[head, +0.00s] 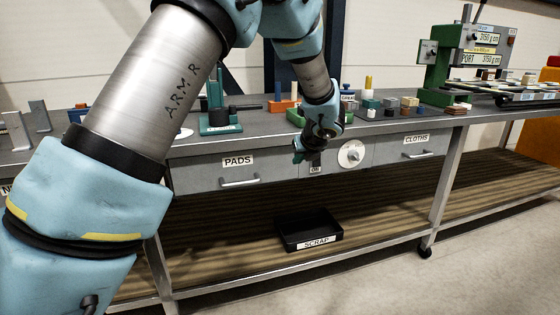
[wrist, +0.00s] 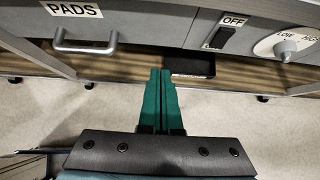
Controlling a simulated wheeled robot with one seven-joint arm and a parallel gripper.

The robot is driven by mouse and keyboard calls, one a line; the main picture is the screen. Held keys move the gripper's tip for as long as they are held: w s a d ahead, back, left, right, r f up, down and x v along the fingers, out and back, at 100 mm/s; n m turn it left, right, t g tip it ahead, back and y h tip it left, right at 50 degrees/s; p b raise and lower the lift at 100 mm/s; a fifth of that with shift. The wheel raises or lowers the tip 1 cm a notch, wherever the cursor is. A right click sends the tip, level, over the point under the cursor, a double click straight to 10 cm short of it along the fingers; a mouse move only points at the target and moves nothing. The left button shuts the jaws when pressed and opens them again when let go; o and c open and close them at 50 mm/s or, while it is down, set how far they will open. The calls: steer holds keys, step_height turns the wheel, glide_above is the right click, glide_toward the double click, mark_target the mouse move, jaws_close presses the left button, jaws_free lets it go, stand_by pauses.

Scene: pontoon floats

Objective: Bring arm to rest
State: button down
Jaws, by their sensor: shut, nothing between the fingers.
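My gripper (wrist: 161,78) has two green fingers pressed together in the wrist view, with nothing between them. In the head view my gripper (head: 299,152) hangs in front of the bench's front panel, between the PADS drawer (head: 203,178) and the dial (head: 351,154). My arm reaches across from the left, bent at the elbow. In the wrist view the fingers point toward the space under the bench, below the PADS drawer handle (wrist: 86,46) and the OFF switch (wrist: 222,37).
A black SCRAP bin (head: 309,246) sits on the lower shelf. The CLOTHS drawer (head: 405,149) is shut. Small blocks and a green machine (head: 440,65) crowd the bench top (head: 260,126). The floor (head: 480,250) in front is clear.

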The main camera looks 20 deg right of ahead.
steer(key=s+a+r+n+g+y+p, duration=0.1)
steer(key=a+r+n+g+p, duration=0.15)
steer(key=a+n, duration=0.9)
steer(key=s+a+r+n+g+y+p, duration=0.15)
steer(key=a+r+n+p, duration=0.35)
steer(key=a, duration=1.2)
steer(key=s+a+r+n+g+h+p, duration=0.1)
steer(key=s+a+r+n+g+p, duration=0.1)
steer(key=s+a+n, duration=1)
steer(key=a+n+g+p, duration=0.1)
steer(key=a+n, duration=0.1)
steer(key=n, duration=0.5)
steer(key=shift+s+a+h+p, duration=0.2)
steer(key=shift+a+h+p, duration=0.1)
steer(key=shift+h+p, duration=0.05)
steer(key=shift+n, duration=0.25)
